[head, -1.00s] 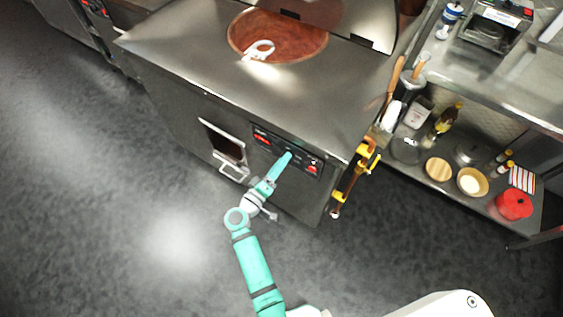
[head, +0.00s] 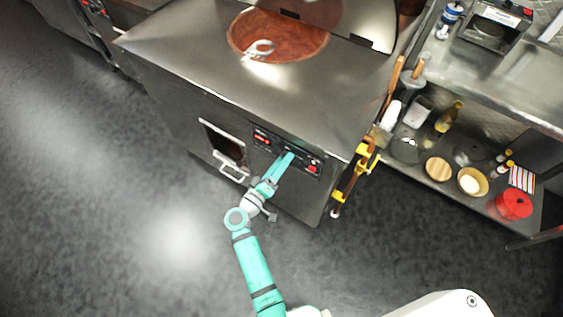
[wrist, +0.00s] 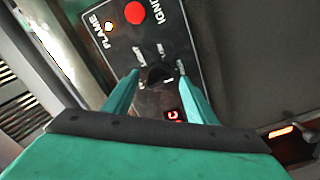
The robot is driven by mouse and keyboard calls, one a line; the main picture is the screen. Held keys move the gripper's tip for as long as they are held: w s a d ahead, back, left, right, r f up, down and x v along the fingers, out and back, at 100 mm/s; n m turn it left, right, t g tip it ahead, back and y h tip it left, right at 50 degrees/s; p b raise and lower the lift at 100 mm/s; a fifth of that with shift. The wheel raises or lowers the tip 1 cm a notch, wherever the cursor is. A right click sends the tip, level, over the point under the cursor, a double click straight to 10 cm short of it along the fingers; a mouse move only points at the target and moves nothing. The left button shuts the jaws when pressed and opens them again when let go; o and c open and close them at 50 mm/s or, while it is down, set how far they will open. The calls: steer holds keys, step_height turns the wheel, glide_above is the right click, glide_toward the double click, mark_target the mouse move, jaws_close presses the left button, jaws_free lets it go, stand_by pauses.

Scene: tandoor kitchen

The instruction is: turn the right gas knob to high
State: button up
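The black gas knob (wrist: 158,75) is on the dark control panel (wrist: 148,48), in the middle of the wrist view. My gripper (wrist: 158,69) is open, with one teal finger on each side of the knob and a visible gap to it. The knob's pointer and the small labels around it are too blurred to read. In the head view my gripper (head: 289,155) reaches the panel (head: 271,150) on the front of the steel tandoor (head: 215,85) and hides the knob there.
An open hatch with a handle (head: 231,173) is to the left. Yellow brackets (head: 366,154) with long tools are at the right corner. The floor is clear.

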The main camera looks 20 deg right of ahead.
steer(key=v, duration=1.1)
steer(key=shift+d, duration=0.1)
stand_by(0.4)
